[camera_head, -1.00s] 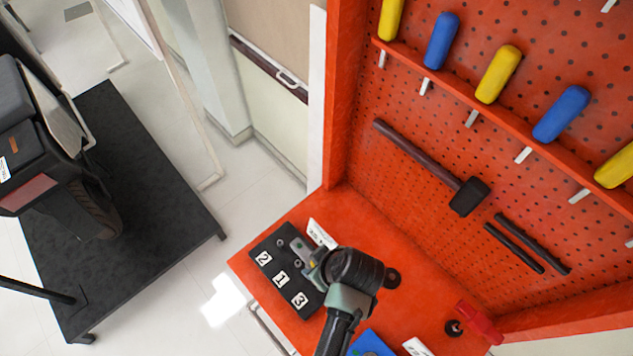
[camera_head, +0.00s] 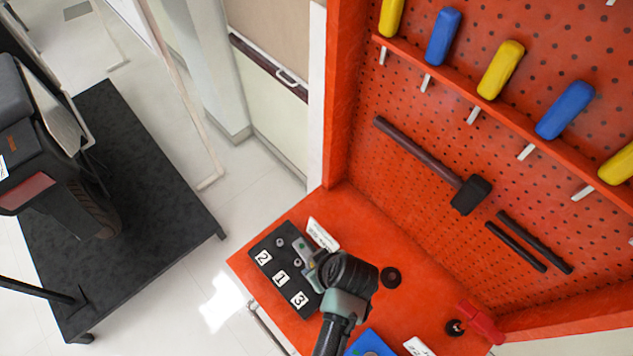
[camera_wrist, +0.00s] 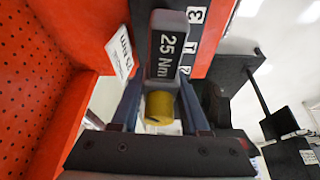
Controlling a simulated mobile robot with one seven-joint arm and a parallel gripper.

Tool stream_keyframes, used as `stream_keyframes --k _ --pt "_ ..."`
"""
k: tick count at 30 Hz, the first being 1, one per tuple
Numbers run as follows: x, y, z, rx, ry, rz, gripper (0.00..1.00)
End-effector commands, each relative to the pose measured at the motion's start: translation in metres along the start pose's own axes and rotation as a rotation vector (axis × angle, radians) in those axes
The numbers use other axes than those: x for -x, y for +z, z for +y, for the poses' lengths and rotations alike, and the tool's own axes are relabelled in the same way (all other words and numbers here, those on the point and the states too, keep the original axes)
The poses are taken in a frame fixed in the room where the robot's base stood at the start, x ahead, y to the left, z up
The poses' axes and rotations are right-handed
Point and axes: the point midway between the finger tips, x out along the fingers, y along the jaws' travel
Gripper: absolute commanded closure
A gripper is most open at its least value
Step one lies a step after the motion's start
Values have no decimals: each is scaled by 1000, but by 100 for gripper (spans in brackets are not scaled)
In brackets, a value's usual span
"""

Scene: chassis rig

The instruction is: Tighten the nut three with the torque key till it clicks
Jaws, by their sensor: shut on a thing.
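My gripper (camera_wrist: 160,103) is shut on the torque key (camera_wrist: 166,48), a grey block marked "25 Nm" with a yellow round end between the fingers. In the head view the key (camera_head: 301,246) shows only in part beside my wrist, above the black plate (camera_head: 266,267). The plate carries white labels 2, 1 and 3 (camera_head: 299,299). Small grey nuts show near labels 2 (camera_head: 280,243) and 1 (camera_head: 297,262). Nut three is hidden behind my gripper, and I cannot tell whether the key touches a nut.
The plate lies on a red bench (camera_head: 350,215) under a pegboard with a hammer (camera_head: 430,165) and coloured handles. A white card (camera_head: 322,235), black ring (camera_head: 391,277), blue item (camera_head: 371,343) and red tool (camera_head: 480,322) lie near. A dark platform (camera_head: 150,190) stands left.

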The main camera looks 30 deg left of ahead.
Motion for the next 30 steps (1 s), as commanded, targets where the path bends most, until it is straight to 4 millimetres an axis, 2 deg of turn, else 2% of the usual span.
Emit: stream_keyframes --k 30 --pt "2 -1 1 -410 174 1 100"
